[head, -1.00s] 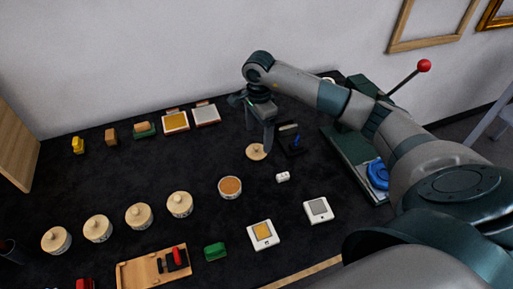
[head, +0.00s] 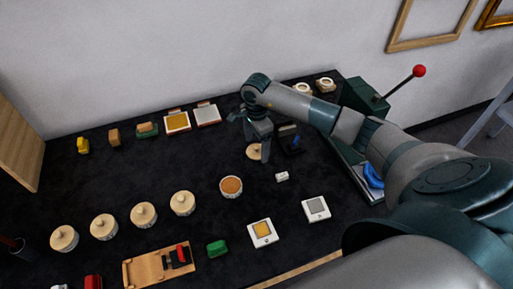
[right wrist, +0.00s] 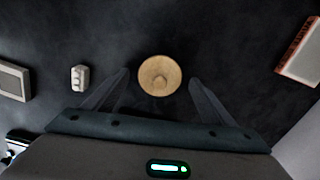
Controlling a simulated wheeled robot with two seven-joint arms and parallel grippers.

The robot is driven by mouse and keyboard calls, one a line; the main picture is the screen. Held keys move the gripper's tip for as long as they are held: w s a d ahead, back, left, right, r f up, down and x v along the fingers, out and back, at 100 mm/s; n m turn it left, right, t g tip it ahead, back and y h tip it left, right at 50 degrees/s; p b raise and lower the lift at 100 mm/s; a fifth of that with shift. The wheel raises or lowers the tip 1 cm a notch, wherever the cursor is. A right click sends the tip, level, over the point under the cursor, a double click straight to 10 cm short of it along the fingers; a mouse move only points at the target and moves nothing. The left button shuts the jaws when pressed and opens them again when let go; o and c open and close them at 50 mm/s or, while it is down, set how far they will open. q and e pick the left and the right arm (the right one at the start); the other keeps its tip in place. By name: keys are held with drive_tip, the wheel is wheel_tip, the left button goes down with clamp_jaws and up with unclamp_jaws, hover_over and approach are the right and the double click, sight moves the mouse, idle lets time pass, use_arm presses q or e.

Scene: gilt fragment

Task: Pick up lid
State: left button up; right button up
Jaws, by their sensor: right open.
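A round, pale wooden lid (head: 253,153) with a small knob lies on the black table; a finger hides part of it in the head view. In the right wrist view the lid (right wrist: 160,75) lies between the two spread fingers, with clear gaps on both sides. My right gripper (head: 258,150) is open and empty, pointing down above the lid; its fingers also show in the right wrist view (right wrist: 158,80). An open jar with orange-brown contents (head: 231,187) stands in front and left of the lid. My left gripper is not in view.
Several lidded jars (head: 143,214) stand in a row at left. A small white block (head: 282,177) is near the lid, and a dark stand with a blue part (head: 291,140) is right of it. A green machine with a red-knobbed lever (head: 419,71) is at right.

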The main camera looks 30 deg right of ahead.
drive_tip(key=shift+f, duration=0.45)
drive_tip(key=c, duration=1.1)
drive_tip(key=shift+r, duration=0.15)
